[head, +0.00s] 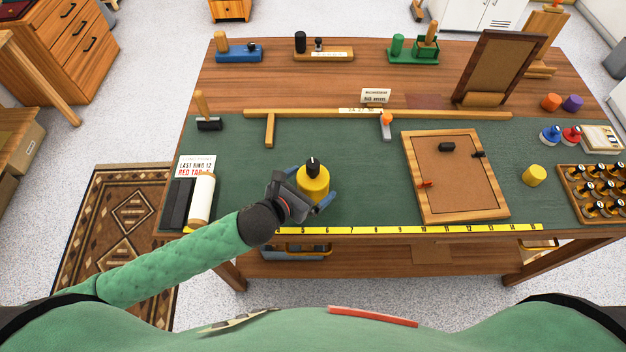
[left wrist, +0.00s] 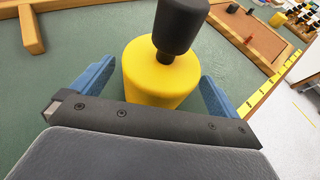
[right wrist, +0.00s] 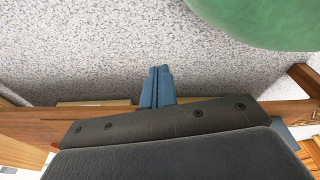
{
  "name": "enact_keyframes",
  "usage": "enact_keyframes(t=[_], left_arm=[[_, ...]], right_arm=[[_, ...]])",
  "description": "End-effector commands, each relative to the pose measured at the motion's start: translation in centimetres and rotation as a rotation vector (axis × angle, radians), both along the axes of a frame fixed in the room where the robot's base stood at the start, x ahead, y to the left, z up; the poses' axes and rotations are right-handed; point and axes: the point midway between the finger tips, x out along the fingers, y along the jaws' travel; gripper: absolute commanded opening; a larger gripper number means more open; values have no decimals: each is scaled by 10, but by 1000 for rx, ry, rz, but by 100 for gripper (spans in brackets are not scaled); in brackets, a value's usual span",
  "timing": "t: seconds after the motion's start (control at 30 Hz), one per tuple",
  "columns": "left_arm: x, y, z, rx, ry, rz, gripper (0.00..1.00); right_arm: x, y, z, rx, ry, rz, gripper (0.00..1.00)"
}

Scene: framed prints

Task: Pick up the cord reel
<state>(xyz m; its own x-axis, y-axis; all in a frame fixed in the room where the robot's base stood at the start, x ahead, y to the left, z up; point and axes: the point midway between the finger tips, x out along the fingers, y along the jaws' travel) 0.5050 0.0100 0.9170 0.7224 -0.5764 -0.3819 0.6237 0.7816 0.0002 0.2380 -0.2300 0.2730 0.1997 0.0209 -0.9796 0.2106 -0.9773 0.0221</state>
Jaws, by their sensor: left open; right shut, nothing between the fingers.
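A yellow cylinder with a black knob on top (head: 313,181) stands upright on the green mat near the table's front edge; it appears to be the cord reel. It also shows in the left wrist view (left wrist: 158,75). My left gripper (head: 316,192) is open, with one blue finger on each side of the yellow body. In the left wrist view (left wrist: 152,92) gaps show beside the fingers, and the lower front of the cylinder is hidden by the gripper. My right gripper (right wrist: 160,72) is shut and empty over grey floor, away from the reel; the head view does not show it.
A white roll (head: 202,199) lies to the left on the mat. A wooden frame (head: 412,190) with a brown panel lies to the right. A yellow ruler strip (head: 400,229) runs along the front edge. A wooden T-square (head: 300,113) lies behind. The mat around the reel is clear.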

Motion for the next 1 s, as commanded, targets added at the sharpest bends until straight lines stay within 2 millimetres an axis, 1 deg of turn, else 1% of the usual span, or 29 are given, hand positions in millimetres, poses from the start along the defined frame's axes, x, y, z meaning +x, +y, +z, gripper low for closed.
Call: enact_keyframes(t=[0.03, 0.2, 0.47, 0.57, 0.6, 0.77, 0.8, 1.0], left_arm=[[5, -4, 0, -1, 1, 2, 100], [13, -10, -6, 2, 0, 1, 100], [14, -11, -8, 1, -1, 0, 100], [14, -10, -8, 1, 0, 0, 82], [14, -10, -8, 1, -1, 0, 74], [14, -10, -8, 1, -1, 0, 43], [14, -11, -7, 0, -1, 0, 40], [14, -11, -7, 0, -1, 0, 40]], right_arm=[[-6, -1, 1, 0, 6, 0, 0], [-18, -3, -4, -2, 15, 0, 0], [-19, -3, -5, -2, 15, 0, 0], [-19, -3, -5, -2, 15, 0, 0], [-19, -3, -5, -2, 15, 0, 0], [-18, -4, -5, -3, 15, -1, 0], [-18, -5, -5, -3, 15, -1, 0], [-18, -5, -5, -4, 14, -1, 0]])
